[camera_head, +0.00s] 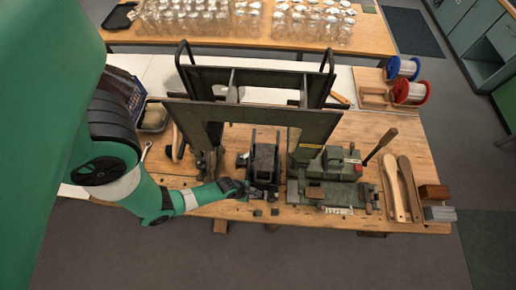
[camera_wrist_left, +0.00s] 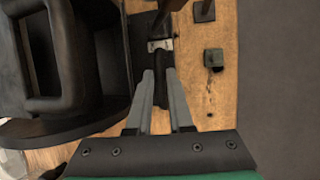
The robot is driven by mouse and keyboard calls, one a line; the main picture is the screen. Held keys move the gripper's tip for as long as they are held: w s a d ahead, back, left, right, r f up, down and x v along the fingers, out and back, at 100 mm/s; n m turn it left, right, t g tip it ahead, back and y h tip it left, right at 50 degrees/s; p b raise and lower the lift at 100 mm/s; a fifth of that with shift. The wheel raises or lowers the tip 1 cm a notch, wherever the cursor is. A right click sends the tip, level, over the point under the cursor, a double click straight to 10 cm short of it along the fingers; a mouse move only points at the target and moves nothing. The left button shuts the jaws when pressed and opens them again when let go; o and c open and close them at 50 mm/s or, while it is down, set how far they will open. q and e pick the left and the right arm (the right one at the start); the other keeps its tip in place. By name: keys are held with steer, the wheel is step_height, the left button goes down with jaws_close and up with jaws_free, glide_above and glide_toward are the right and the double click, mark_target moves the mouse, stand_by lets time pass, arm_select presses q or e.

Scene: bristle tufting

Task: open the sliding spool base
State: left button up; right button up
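A black open-topped holder (camera_head: 264,165) stands at the middle of the bench. It shows in the left wrist view as a dark bin (camera_wrist_left: 70,60), and I cannot tell for sure if it is the spool base. My left gripper (camera_head: 243,188) is low at this holder's left front side. In the wrist view my left gripper (camera_wrist_left: 159,72) has its two fingers apart, with a dark strip (camera_wrist_left: 160,62) and a small metal piece (camera_wrist_left: 160,44) between or just beyond them. Contact cannot be told. My right gripper is not in view.
A blue spool (camera_head: 403,68) and a red spool (camera_head: 411,92) stand at the back right by a wooden frame (camera_head: 374,96). A dark metal frame (camera_head: 255,110) rises behind the holder. A green machine (camera_head: 325,175) and wooden brush handles (camera_head: 392,188) lie to the right.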

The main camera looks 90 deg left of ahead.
arm_select(q)
steer(key=o, duration=0.3)
steer(key=shift+o, duration=0.2)
steer(key=shift+r, duration=0.1)
steer(key=shift+s+r+p, duration=0.15)
steer(key=shift+r+p, duration=0.15)
steer(key=shift+r, duration=0.05)
steer(key=p+v, duration=0.3)
steer(key=v, duration=0.7)
steer(key=shift+s+r+p, duration=0.15)
steer(key=shift+r+p, duration=0.15)
steer(key=shift+d, duration=0.1)
